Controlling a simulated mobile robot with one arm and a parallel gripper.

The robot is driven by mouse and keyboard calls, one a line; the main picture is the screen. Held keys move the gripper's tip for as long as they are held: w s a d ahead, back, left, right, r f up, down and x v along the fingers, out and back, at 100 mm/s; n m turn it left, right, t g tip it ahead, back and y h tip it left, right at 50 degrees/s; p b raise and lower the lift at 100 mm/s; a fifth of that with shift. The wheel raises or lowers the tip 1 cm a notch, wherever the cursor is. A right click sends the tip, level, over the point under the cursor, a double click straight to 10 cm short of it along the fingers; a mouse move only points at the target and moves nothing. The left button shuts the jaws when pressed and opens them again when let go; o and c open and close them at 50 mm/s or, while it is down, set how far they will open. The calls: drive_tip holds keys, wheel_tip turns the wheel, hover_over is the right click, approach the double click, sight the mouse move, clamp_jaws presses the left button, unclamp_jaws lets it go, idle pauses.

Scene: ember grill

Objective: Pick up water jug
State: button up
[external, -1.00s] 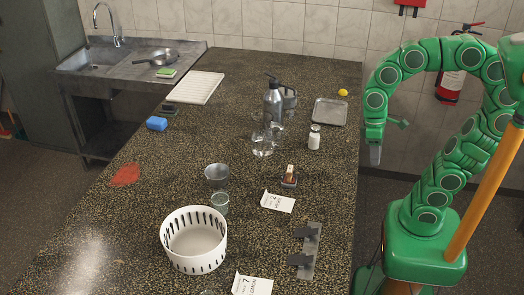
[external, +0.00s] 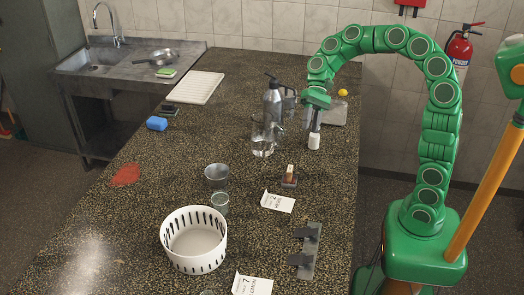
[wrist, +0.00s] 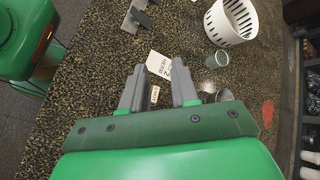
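The water jug (external: 262,142) is a clear glass jug standing upright on the speckled counter, left of my gripper in the external view. My gripper (external: 315,122) points down above the counter, just over the white-bodied shaker (external: 314,141), apart from the jug. In the wrist view my gripper (wrist: 158,66) has its two grey fingers spread with a gap between them, and nothing is held. I cannot make out the jug in the wrist view.
A grey bottle (external: 272,102) stands behind the jug. A metal tray (external: 334,113) lies behind my gripper. A metal cup (external: 216,174), a small glass (external: 220,202) and a white basket (external: 193,255) stand nearer the front.

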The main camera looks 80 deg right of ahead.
drive_tip(key=w+d+f+m+t+y, duration=0.1)
drive_tip(key=w+d+f+m+t, duration=0.2)
drive_tip(key=d, duration=0.8)
drive_tip(key=w+d+f+m+t+y, duration=0.1)
drive_tip(key=w+d+m+t, duration=0.3)
drive_tip(key=d, duration=0.6)
drive_tip(key=m+g, duration=0.1)
drive_tip(key=m, duration=0.1)
approach(268, 136)
drive_tip(key=s+d+f, duration=0.2)
drive_tip(key=s, duration=0.3)
drive_tip(key=shift+x, duration=5.85)
drive_tip(key=shift+s+a, duration=0.1)
drive_tip(key=shift+s, duration=0.05)
clamp_jaws()
drive_tip(key=shift+r, duration=0.1)
